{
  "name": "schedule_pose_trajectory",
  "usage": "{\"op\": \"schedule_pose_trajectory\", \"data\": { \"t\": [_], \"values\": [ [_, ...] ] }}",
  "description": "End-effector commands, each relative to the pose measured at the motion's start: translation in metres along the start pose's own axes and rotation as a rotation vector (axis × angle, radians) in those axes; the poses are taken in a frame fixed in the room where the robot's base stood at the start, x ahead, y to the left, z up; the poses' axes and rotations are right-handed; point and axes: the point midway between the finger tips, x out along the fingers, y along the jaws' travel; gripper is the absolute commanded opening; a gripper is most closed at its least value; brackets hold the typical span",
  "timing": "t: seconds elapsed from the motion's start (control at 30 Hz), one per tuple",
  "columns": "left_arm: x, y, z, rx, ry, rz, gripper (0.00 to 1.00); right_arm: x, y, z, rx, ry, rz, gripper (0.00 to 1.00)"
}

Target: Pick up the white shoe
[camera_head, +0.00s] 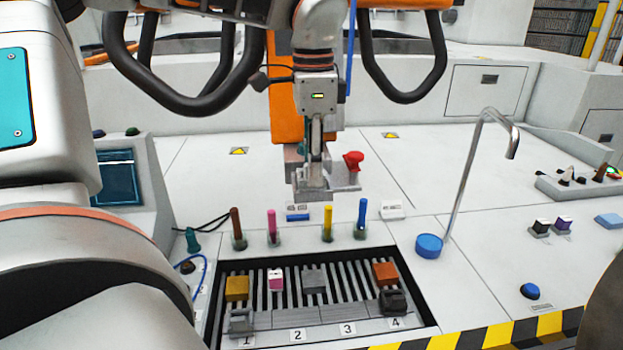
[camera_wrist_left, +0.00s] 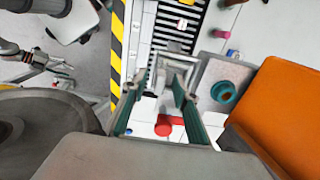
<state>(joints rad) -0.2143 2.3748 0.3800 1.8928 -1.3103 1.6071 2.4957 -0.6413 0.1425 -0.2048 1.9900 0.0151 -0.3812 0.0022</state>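I cannot make out a thing that is clearly a white shoe in either view. My left gripper (camera_head: 315,180) hangs in the middle of the head view, above the work surface and behind the row of pegs. In the left wrist view its two dark fingers (camera_wrist_left: 157,100) stand apart, with a gap between them. A red knob (camera_head: 352,160) is at its right side; a red piece (camera_wrist_left: 165,125) shows between the fingers. A gray plate with a teal ring (camera_wrist_left: 222,92) is beside them. A silver claw-like shape (camera_wrist_left: 45,65) at the upper left may be my right gripper.
A slotted tray (camera_head: 330,314) holds yellow, pink-white, gray and orange blocks. Coloured pegs (camera_head: 271,225) stand behind it. A bent metal pipe (camera_head: 470,165) rises at the right, near a blue round button (camera_head: 428,246). An orange block (camera_wrist_left: 285,105) is close beside the left gripper.

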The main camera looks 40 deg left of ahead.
Motion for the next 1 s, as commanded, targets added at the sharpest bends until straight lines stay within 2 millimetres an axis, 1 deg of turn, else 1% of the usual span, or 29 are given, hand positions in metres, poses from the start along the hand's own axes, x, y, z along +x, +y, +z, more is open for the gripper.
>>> {"op": "schedule_pose_trajectory", "data": {
  "t": [0.1, 0.13, 0.23, 0.6, 0.73, 0.87, 1.0],
  "values": [
    [0.0, 0.0, 0.0, 0.0, 0.0, 0.0, 0.29, 0.001, 0.0, -0.002, 0.001, 0.003, 0.0, 0.4],
    [0.0, 0.0, 0.0, 0.0, 0.0, 0.0, 0.27, 0.001, 0.0, -0.002, 0.001, 0.003, 0.0, 0.4],
    [0.0, 0.0, 0.0, 0.0, 0.0, 0.0, 0.01, 0.001, 0.0, -0.003, 0.002, 0.005, 0.0, 0.4],
    [-0.001, 0.0, 0.0, 0.0, 0.0, 0.0, 0.0, 0.001, 0.0, -0.007, 0.003, 0.012, 0.002, 0.4],
    [-0.005, 0.0, 0.0, 0.0, 0.0, -0.001, 0.0, 0.001, 0.0, -0.008, 0.003, 0.013, 0.002, 0.4],
    [-0.017, -0.001, 0.0, 0.0, 0.0, -0.003, 0.0, 0.001, 0.001, -0.008, 0.003, 0.013, 0.002, 0.4],
    [-0.039, -0.001, 0.0, -0.002, 0.001, -0.005, 0.0, 0.001, 0.001, -0.008, 0.003, 0.013, 0.002, 0.4]
  ]
}}
